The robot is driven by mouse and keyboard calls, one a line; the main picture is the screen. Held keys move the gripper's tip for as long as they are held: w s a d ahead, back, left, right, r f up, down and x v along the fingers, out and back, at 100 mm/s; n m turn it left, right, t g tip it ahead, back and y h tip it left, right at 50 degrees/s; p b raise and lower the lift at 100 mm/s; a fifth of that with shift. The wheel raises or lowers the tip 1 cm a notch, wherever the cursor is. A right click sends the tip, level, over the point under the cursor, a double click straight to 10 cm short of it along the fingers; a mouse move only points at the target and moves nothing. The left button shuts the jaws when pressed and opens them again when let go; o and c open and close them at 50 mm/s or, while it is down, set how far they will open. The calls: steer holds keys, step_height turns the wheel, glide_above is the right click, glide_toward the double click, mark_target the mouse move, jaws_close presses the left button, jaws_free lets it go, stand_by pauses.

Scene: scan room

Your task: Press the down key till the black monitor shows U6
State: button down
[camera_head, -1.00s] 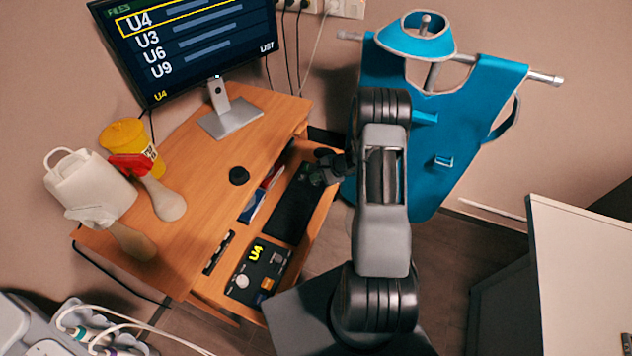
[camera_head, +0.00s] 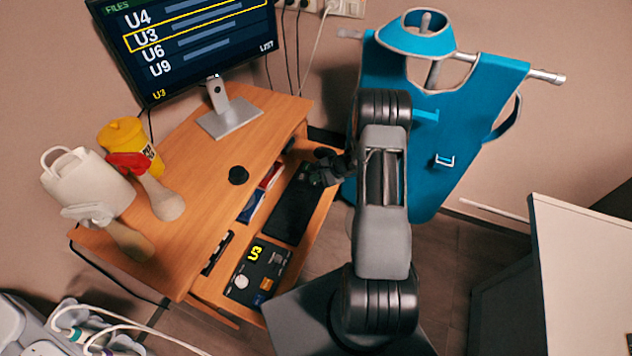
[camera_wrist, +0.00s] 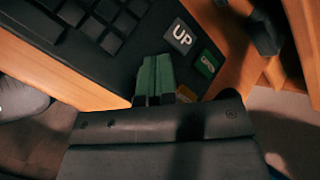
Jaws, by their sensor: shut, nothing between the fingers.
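The black monitor (camera_head: 190,50) stands on the wooden desk, listing U4, U3, U6 and U9. A yellow box frames U3, and yellow U3 shows at its lower left. The black keyboard (camera_head: 294,208) lies on the lower shelf, my gripper (camera_head: 326,165) at its far end. In the wrist view, my gripper (camera_wrist: 154,62) is shut and empty, its green fingertips over the keyboard beside the UP key (camera_wrist: 181,37). A green key (camera_wrist: 207,64) and a partly covered orange key (camera_wrist: 187,94) are near. The down key is not visible; contact cannot be told.
A black console (camera_head: 258,272) showing yellow U3 sits on the shelf. A blue apron (camera_head: 430,150) hangs behind my arm.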

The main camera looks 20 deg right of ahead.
mark_target(316, 183)
steer(key=shift+r, duration=0.1)
steer(key=shift+r+p, duration=0.3)
steer(key=shift+r, duration=0.4)
steer(key=shift+r, duration=0.1)
steer(key=shift+r+p, duration=1.35)
steer(key=shift+r, duration=1.1)
